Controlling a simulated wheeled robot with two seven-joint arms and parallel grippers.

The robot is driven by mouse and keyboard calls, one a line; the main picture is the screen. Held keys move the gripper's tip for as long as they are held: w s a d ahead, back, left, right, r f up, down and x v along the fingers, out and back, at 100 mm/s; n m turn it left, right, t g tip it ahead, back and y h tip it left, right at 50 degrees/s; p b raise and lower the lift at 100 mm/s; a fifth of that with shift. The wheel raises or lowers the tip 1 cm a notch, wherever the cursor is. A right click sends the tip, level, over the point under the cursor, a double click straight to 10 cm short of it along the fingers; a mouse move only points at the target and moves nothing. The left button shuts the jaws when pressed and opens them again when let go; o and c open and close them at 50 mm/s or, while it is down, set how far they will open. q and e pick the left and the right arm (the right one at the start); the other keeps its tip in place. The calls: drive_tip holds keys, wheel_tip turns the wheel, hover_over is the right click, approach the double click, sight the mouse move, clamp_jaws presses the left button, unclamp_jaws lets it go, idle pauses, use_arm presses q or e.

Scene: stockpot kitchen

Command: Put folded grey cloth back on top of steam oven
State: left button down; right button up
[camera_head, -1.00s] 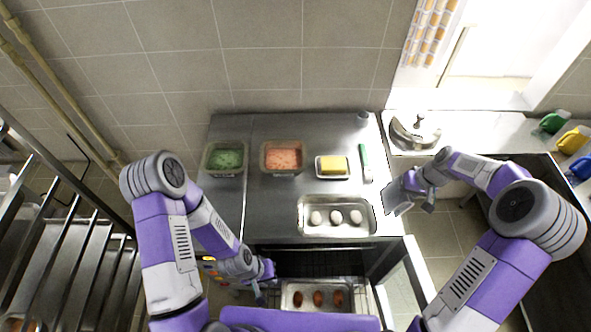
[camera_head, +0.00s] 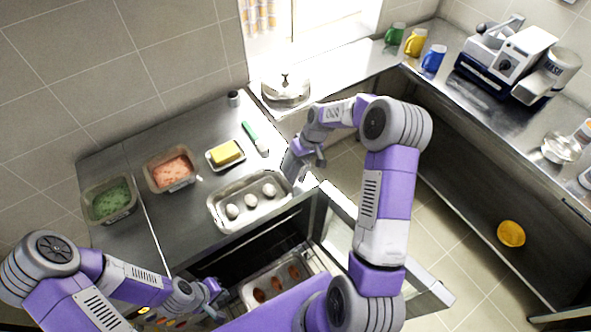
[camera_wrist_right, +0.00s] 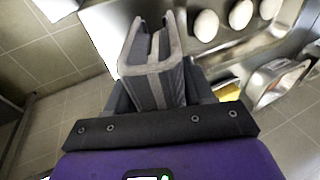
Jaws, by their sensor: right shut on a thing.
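My right gripper (camera_head: 296,166) is shut on the folded grey cloth (camera_wrist_right: 158,72), which stands up in folds between the fingers in the right wrist view. In the head view the cloth (camera_head: 291,165) is a small grey patch beside the right end of the egg tray. The steam oven's steel top (camera_head: 150,222) carries trays and other items. Its front is open, and a tray with brown items (camera_head: 278,284) shows inside. My left gripper (camera_head: 214,292) is low at the oven front, too small to read its jaws.
On the steel top are the egg tray (camera_head: 222,219), the green tub (camera_head: 108,203), the pink tub (camera_head: 168,170), a yellow block (camera_head: 227,152) and a green-handled tool (camera_head: 251,133). The open oven door (camera_head: 342,226) juts out at right. Bare steel lies at the front left.

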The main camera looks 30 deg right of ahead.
drive_tip(key=shift+s+a+f, duration=0.1)
drive_tip(key=shift+s+f, duration=0.05)
drive_tip(key=shift+f, duration=0.4)
drive_tip(key=shift+s+f, duration=0.15)
drive_tip(key=shift+f, duration=0.35)
drive_tip(key=shift+c, duration=0.4)
drive_tip(key=shift+s, duration=0.15)
clamp_jaws()
drive_tip(key=shift+w+f, duration=0.15)
drive_tip(key=shift+w, duration=0.25)
drive_tip(key=shift+w+f, duration=0.1)
drive_tip(key=shift+s+f+b, duration=0.1)
drive_tip(key=shift+s+b, duration=0.1)
drive_tip(key=shift+b, duration=0.25)
drive_tip(key=o, duration=0.9)
unclamp_jaws()
drive_tip(key=o, duration=0.4)
drive_tip(key=shift+w, duration=0.15)
use_arm(q)
drive_tip(key=shift+f, duration=0.8)
use_arm(e)
drive_tip(key=shift+o, duration=0.2)
use_arm(q)
drive_tip(key=shift+r, duration=0.1)
